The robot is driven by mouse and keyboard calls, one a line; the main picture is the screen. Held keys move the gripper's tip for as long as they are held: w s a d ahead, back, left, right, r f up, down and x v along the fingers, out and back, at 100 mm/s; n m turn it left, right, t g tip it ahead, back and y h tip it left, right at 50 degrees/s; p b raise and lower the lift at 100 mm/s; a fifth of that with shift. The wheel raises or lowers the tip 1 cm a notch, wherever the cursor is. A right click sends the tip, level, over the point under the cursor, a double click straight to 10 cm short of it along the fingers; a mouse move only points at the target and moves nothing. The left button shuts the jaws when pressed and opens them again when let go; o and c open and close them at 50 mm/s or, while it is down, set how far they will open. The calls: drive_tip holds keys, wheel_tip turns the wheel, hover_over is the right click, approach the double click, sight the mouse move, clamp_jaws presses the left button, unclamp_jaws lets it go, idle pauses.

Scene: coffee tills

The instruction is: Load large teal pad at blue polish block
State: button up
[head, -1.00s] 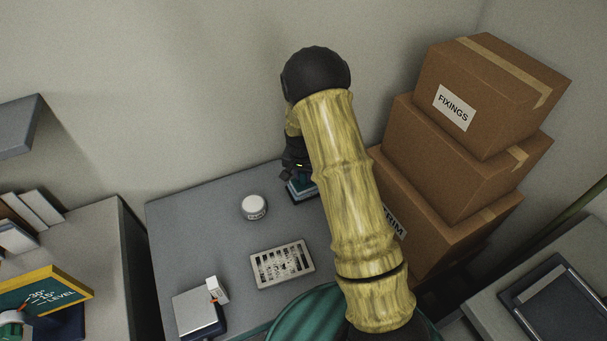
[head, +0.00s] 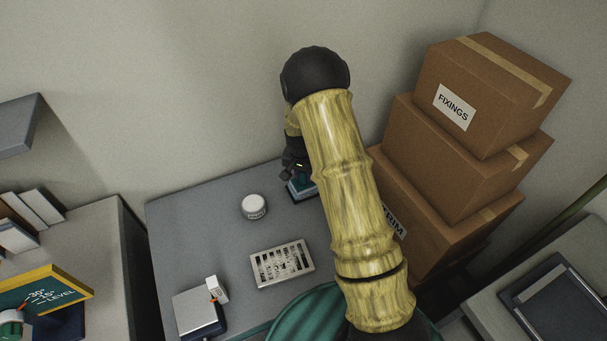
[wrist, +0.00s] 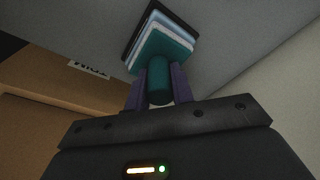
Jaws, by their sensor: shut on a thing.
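A teal pad (wrist: 165,48) shows in the wrist view as a square plate with a round teal handle (wrist: 160,88). My gripper (wrist: 160,80) is shut on this handle, a finger on either side. Just beyond the plate lie a whitish layer and a light blue block (wrist: 178,22) on a dark base. The plate overlaps the block in this view; I cannot tell whether they touch. In the head view the block (head: 303,191) sits at the back right of the grey table, and my gripper (head: 294,165) is above it, partly hidden by my arm.
A round white tub (head: 254,207), a slotted light plate (head: 282,263) and a silver-topped block (head: 198,313) with a small white piece stand on the grey table (head: 190,235). Stacked cardboard boxes (head: 455,165) rise close on the right. The wall is behind.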

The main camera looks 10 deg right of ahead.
idle(0.4)
drive_tip(key=shift+r+p, duration=2.4)
drive_tip(key=shift+r, duration=1.1)
